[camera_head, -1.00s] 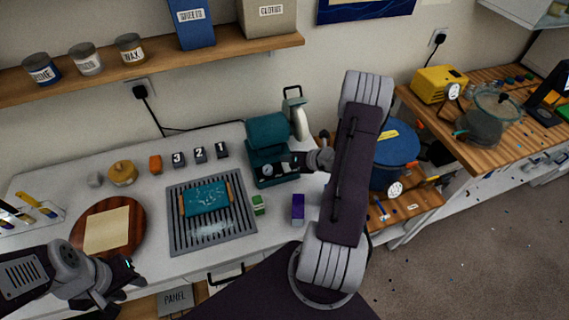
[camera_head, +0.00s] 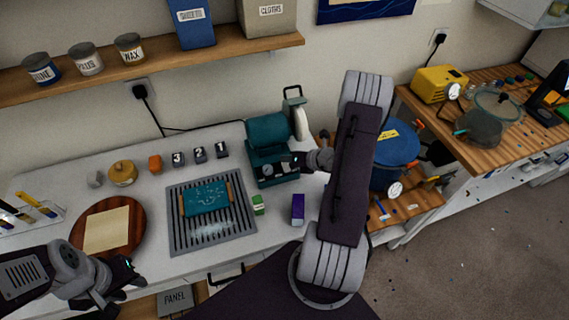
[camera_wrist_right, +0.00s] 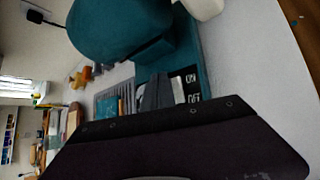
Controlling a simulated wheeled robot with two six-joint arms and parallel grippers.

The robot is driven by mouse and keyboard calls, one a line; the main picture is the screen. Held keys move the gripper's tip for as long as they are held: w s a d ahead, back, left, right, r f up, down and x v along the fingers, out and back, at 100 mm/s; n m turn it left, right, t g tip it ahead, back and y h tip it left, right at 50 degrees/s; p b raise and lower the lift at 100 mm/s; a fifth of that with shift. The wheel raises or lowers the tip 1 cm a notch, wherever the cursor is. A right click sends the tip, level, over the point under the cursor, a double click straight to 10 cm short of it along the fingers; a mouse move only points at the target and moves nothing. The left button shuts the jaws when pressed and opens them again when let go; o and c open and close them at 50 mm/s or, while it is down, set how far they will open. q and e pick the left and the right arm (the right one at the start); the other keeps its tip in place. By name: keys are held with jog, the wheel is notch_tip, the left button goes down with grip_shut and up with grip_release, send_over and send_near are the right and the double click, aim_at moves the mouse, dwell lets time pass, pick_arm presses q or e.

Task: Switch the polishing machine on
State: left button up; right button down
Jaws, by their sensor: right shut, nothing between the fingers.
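The polishing machine (camera_head: 270,133) is a teal unit with a small round dial on its front, standing at the back right of the white worktop. In the right wrist view the teal machine (camera_wrist_right: 120,28) fills the top, and a black ON/OFF label (camera_wrist_right: 191,88) shows on its base. My right gripper (camera_head: 294,161) is shut and empty, with its tips close to the machine's front beside the dial. In the wrist view its grey fingers (camera_wrist_right: 155,92) are beside the label; contact cannot be told, and the switch is hidden. My left gripper (camera_head: 118,281) hangs by the worktop's front left edge, its opening unclear.
A slotted grey tray (camera_head: 240,229) holds a teal board with wooden sides. A round wooden board (camera_head: 134,238) lies left. Numbered black blocks (camera_head: 200,155) stand behind. A blue pot (camera_head: 397,158) is right of my arm.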

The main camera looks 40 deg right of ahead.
jog(key=shift+f+b, duration=0.3)
jog(key=shift+f, duration=0.05)
